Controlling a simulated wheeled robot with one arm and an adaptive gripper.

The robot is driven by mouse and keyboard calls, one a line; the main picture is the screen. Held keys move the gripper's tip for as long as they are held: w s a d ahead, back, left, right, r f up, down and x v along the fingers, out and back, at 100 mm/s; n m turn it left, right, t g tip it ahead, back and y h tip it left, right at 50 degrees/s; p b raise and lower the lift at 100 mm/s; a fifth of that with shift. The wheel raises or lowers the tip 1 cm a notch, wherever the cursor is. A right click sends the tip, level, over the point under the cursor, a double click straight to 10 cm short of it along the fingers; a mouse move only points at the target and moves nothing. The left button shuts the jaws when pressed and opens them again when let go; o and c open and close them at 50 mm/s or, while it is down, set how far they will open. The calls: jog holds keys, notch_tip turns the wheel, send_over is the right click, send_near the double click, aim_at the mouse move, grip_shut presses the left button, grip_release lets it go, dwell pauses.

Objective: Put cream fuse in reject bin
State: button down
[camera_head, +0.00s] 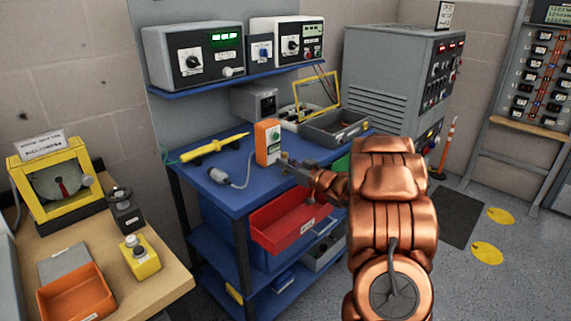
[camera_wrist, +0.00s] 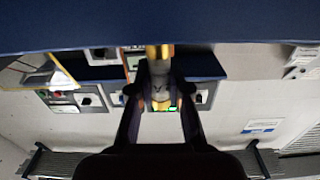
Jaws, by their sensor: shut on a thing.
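In the head view the fuse is too small to make out clearly. A red bin (camera_head: 290,228) with a small label is below the bench top, under and in front of the gripper. The label is too small to read, so I cannot confirm it is the reject bin.
The blue bench (camera_head: 222,190) carries an orange-and-grey box (camera_head: 267,142), a yellow probe (camera_head: 215,146) and a grey tray (camera_head: 335,126). A wooden table (camera_head: 150,280) at left holds an orange tray (camera_head: 75,294) and a yellow button box (camera_head: 139,258). A grey cabinet (camera_head: 385,85) stands behind.

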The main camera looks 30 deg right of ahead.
jog(key=shift+f, duration=0.25)
jog(key=c, duration=1.1)
grip_release()
jog(key=shift+r, duration=0.15)
jog(key=shift+s+d, duration=0.1)
jog(key=shift+s, duration=0.1)
jog(key=v, duration=1.1)
jog(key=shift+s+b, duration=0.3)
jog(key=shift+b, duration=0.05)
